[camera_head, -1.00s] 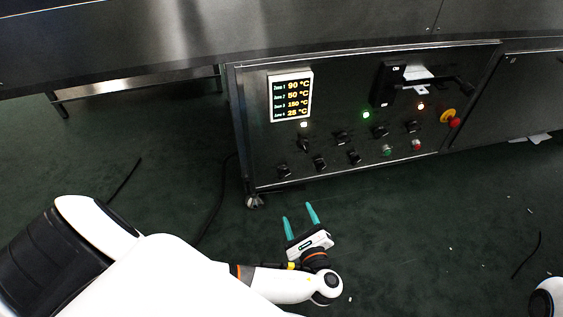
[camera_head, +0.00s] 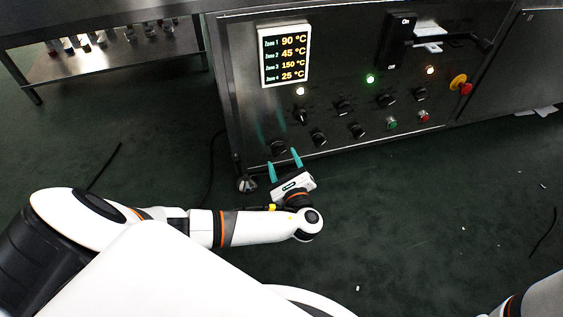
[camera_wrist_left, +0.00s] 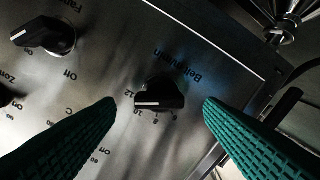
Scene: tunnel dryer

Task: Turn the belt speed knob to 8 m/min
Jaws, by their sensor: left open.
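The belt speed knob (camera_wrist_left: 158,95) is black with a white line, beside a label that reads upside down as Belt m/min. Numbers around it look like 12, 10, 8 and 6; its white line ends near the 10. In the head view it appears to be the lower-left knob (camera_head: 278,147) on the control panel. My left gripper (camera_head: 284,165) is open, its green fingers pointing at that knob. In the left wrist view the fingers (camera_wrist_left: 160,110) stand on either side of the knob, apart from it. My right gripper is not in view.
The dark control panel (camera_head: 240,100) carries a lit temperature display (camera_head: 285,54), several other knobs, a green button (camera_head: 391,124) and a red emergency stop (camera_head: 465,88). A fan knob (camera_wrist_left: 45,35) is close by in the wrist view.

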